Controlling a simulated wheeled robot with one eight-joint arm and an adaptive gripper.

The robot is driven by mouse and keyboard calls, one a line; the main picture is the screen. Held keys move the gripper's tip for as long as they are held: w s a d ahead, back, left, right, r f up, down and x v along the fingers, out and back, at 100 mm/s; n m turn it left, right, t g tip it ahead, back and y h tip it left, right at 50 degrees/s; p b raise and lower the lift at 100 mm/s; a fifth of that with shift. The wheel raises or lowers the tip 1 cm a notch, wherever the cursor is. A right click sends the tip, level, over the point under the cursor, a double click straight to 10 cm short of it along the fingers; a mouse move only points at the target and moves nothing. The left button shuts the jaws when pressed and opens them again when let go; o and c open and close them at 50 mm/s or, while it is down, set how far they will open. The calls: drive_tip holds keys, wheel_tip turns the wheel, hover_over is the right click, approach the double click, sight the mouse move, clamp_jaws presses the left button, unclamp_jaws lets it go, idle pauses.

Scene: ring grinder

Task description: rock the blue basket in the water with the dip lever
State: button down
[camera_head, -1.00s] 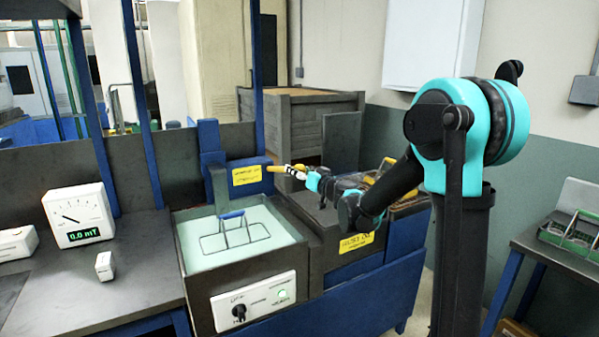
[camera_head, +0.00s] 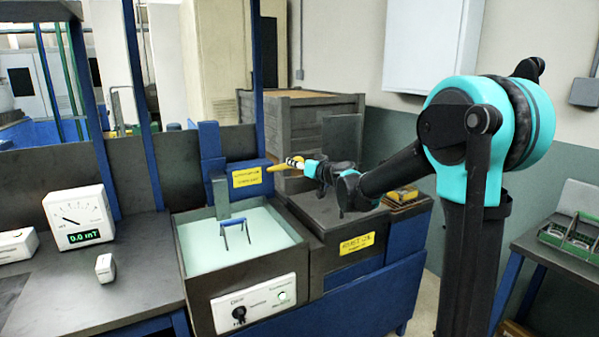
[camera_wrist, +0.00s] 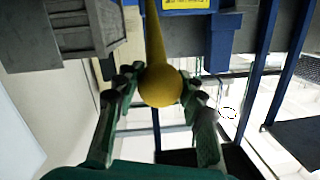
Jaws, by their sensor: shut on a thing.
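The blue basket (camera_head: 235,226) sits in the pale water of the tank (camera_head: 190,290). Only its blue handle and side wires rise above the surface; the rest is hidden under water. The yellow dip lever (camera_head: 281,166) sticks out to the right from the blue housing behind the tank, tilted slightly upward. My gripper (camera_head: 305,162) is at its outer end. In the wrist view the lever's round yellow knob (camera_wrist: 161,86) lies between the fingers of my gripper (camera_wrist: 160,98), which is shut on it.
A control panel (camera_head: 262,303) with a black knob is on the tank's front. A dark covered box (camera_head: 340,215) with a yellow label stands right of the tank. A meter (camera_head: 80,216) and a small white block (camera_head: 105,267) stand on the left bench.

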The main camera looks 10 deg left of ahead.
drive_tip(key=shift+g+h, duration=0.5)
drive_tip(key=shift+g, duration=0.1)
drive_tip(key=w+r, duration=0.1)
drive_tip(key=r, duration=0.1)
drive_tip(key=w+a+r, duration=0.1)
drive_tip(key=r, duration=0.2)
drive_tip(key=w+a+r, duration=0.1)
drive_tip(key=w+r, duration=0.1)
drive_tip(key=shift+a+r, duration=0.25)
drive_tip(key=shift+r, duration=0.15)
drive_tip(key=c, duration=0.9)
unclamp_jaws()
drive_tip(key=shift+s, duration=0.15)
drive_tip(key=shift+d, duration=0.1)
drive_tip(key=v, duration=1.2)
drive_tip(key=s+d+f+m+g+h, duration=0.1)
drive_tip(key=s+d+f+g+h, duration=0.1)
drive_tip(key=s+d+f, duration=0.6)
drive_tip(key=s+d+f+m+g+h, duration=0.2)
drive_tip(key=s+d+f, duration=0.6)
drive_tip(key=s+f, duration=0.6)
drive_tip(key=s+d+f+m+g+h, duration=0.1)
drive_tip(key=s+d+f+g+h, duration=0.2)
drive_tip(key=s+d+f, duration=0.6)
wheel_tip(320, 180, down, 9)
drive_tip(key=s+h, duration=0.2)
drive_tip(key=s, duration=0.1)
drive_tip(key=shift+m+g+h, duration=0.3)
